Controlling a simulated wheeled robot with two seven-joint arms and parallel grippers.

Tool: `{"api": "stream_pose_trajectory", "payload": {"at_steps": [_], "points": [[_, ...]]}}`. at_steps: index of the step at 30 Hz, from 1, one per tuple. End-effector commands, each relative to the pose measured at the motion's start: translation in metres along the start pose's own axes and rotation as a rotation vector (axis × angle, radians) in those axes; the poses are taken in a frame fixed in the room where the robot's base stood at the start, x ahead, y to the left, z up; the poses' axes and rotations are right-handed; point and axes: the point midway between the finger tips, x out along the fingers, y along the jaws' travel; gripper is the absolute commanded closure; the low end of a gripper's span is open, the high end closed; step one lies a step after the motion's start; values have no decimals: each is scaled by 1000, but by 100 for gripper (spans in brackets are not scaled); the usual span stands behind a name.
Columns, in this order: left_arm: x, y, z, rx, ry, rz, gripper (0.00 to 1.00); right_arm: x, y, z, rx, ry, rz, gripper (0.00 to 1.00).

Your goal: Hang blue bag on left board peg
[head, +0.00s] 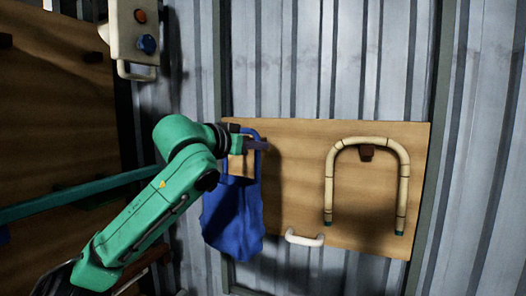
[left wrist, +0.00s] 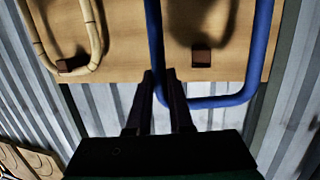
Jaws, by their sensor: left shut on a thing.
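The blue bag (head: 233,218) hangs from my left gripper (head: 258,145), in front of the left end of the wooden board (head: 290,190). The gripper is shut on one side of its handle. In the left wrist view the fingers (left wrist: 160,76) close on the blue handle loop (left wrist: 215,101). The left board peg (left wrist: 201,57), a brown block, appears inside the loop's outline there; I cannot tell whether the loop is around it or only in front. In the head view this peg is hidden or hard to make out. My right gripper is not in view.
A bent rattan arch (head: 369,141) hangs on the right peg (head: 366,153). A white handle (head: 305,238) is at the board's lower edge. A control box (head: 136,32) with red and blue buttons is at upper left. Corrugated metal wall (head: 330,60) lies behind the board.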

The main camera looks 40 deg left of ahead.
Motion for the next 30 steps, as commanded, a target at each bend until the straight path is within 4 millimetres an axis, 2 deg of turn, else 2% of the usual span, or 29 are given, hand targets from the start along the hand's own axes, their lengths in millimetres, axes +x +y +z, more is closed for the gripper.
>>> {"api": "stream_pose_trajectory", "payload": {"at_steps": [8, 30], "points": [[24, -5, -6, 0, -1, 0, 100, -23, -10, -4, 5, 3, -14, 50], [83, -17, -11, 3, 0, 1, 100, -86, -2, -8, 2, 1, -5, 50]]}}
